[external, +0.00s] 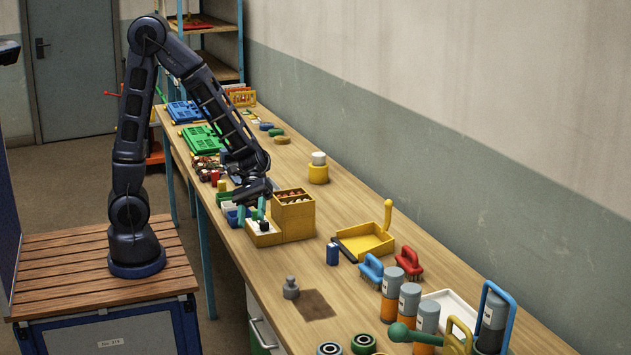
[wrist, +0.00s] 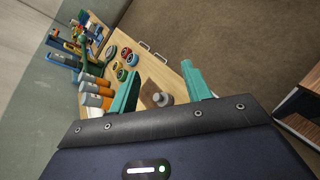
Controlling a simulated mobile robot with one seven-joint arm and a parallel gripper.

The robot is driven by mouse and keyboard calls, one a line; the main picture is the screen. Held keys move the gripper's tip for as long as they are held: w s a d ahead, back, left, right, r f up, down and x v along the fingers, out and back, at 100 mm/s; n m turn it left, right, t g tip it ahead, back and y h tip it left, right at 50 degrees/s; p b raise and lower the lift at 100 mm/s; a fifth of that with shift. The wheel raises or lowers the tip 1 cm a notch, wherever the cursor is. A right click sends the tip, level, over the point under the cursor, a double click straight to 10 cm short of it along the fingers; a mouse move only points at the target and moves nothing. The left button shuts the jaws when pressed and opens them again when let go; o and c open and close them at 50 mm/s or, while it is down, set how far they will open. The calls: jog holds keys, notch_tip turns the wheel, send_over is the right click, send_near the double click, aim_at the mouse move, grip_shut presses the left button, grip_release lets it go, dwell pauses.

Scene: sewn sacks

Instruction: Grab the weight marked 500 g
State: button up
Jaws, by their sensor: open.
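A small grey weight (external: 291,288) with a knob on top stands upright on the bench near its front edge, beside a dark brown patch (external: 314,305). No marking on it is legible at this size. In the wrist view the weight (wrist: 163,99) shows between my fingers, but some way beyond them.
Orange-and-grey bottles (external: 409,302), brushes (external: 409,262) and tape rolls (external: 363,344) crowd the near end. The bench between box and weight is clear.

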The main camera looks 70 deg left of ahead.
aim_at(292, 281)
jog(key=w+d+f+n+t+h, duration=0.4)
jog(key=w+d+f+n+h, duration=0.25)
jog(key=d+f+n, duration=0.2)
jog(key=shift+n+y, duration=0.45)
jog(key=shift+w+d+f, duration=0.1)
jog(key=shift+w+f, duration=0.05)
jog(key=shift+f, duration=1.6)
jog(key=shift+w+d+f, duration=0.1)
jog(key=shift+w+f, duration=0.05)
jog(key=shift+f, duration=1.55)
jog(key=shift+s+d, duration=0.15)
jog(key=shift+d, duration=2.35)
grip_shut()
